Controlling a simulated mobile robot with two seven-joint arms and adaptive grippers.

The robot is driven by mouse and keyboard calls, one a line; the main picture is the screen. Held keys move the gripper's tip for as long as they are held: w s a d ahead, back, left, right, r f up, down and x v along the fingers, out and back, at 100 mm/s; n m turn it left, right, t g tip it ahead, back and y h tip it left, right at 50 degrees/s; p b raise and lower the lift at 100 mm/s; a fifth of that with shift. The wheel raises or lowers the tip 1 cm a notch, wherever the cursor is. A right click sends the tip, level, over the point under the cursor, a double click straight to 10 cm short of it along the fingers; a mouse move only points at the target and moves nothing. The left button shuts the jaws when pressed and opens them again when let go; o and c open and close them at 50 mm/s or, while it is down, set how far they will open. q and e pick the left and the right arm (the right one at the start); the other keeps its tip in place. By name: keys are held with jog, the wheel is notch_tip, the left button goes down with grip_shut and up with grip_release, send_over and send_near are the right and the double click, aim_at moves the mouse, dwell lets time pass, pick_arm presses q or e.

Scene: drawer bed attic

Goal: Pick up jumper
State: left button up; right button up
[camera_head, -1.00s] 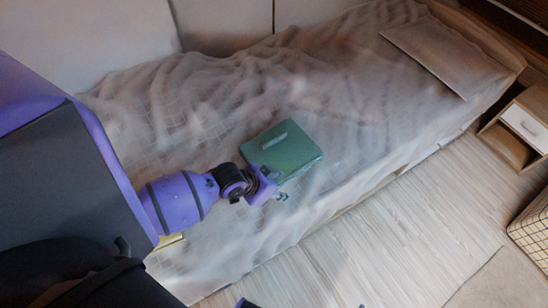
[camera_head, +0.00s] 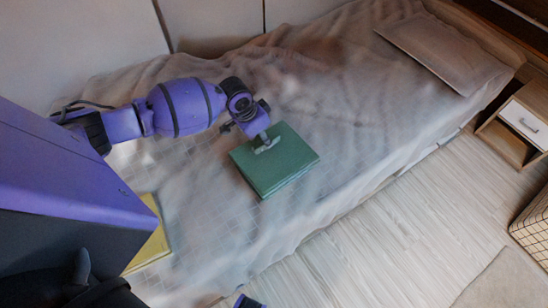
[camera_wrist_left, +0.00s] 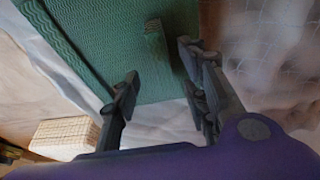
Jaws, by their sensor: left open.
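A green folded jumper (camera_head: 286,168) lies flat on the bed, with a knitted texture in the left wrist view (camera_wrist_left: 95,35). A narrow raised ridge (camera_wrist_left: 157,48) stands up on its top. My left gripper (camera_head: 266,143) is over the jumper's upper left part, pointing down. In the left wrist view its open fingers (camera_wrist_left: 160,72) are on either side of the ridge's near end, with a gap between them. I cannot tell whether the fingertips touch the cloth. My right gripper does not show.
The bed (camera_head: 345,120) has a rumpled pale cover, and a pillow (camera_head: 445,52) lies at its far right. A yellow folded thing (camera_head: 152,240) is partly hidden behind my body. A bedside drawer unit (camera_head: 520,125) and a basket (camera_head: 533,228) stand at right.

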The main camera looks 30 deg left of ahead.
aim_at(274, 156)
pick_arm(q)
jog(key=shift+x, duration=1.55)
jog(key=shift+w, duration=0.15)
jog(key=shift+c, duration=0.5)
grip_shut()
jog(key=shift+r, duration=0.1)
